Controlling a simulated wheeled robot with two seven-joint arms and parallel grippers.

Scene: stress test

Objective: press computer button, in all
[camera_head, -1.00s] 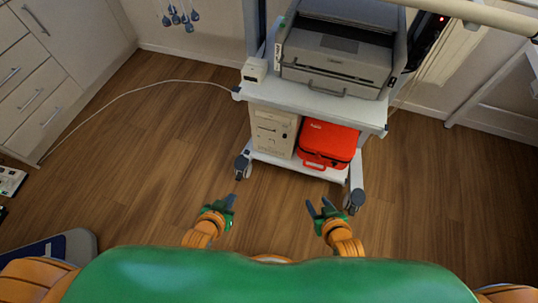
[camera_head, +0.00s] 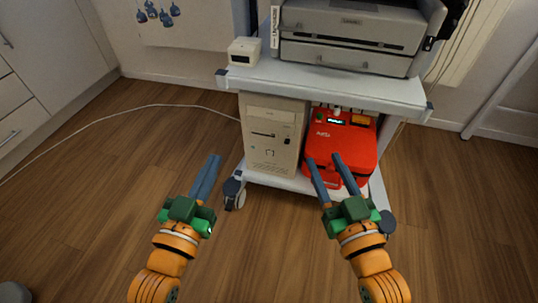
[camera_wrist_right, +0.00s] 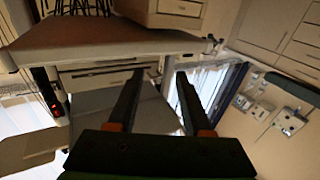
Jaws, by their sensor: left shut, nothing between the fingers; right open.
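The beige computer tower (camera_head: 272,148) stands upright on the trolley's lower shelf in the head view. Its front shows a drive slot and a small square mark low in the middle; I cannot tell for sure which detail is the button. My left gripper (camera_head: 213,158) is shut and empty, in front of the tower and to its left, apart from it. My right gripper (camera_head: 323,158) is open and empty, its fingers overlapping the red case in the picture. It also shows open in the right wrist view (camera_wrist_right: 160,75), where I cannot make out the tower.
The red case (camera_head: 352,135) stands right of the tower on the same shelf. The trolley's white top (camera_head: 330,84) overhangs both and carries a printer (camera_head: 345,35) and a small white box (camera_head: 244,51). A cable (camera_head: 150,106) lies on the floor at left. The wooden floor in front is clear.

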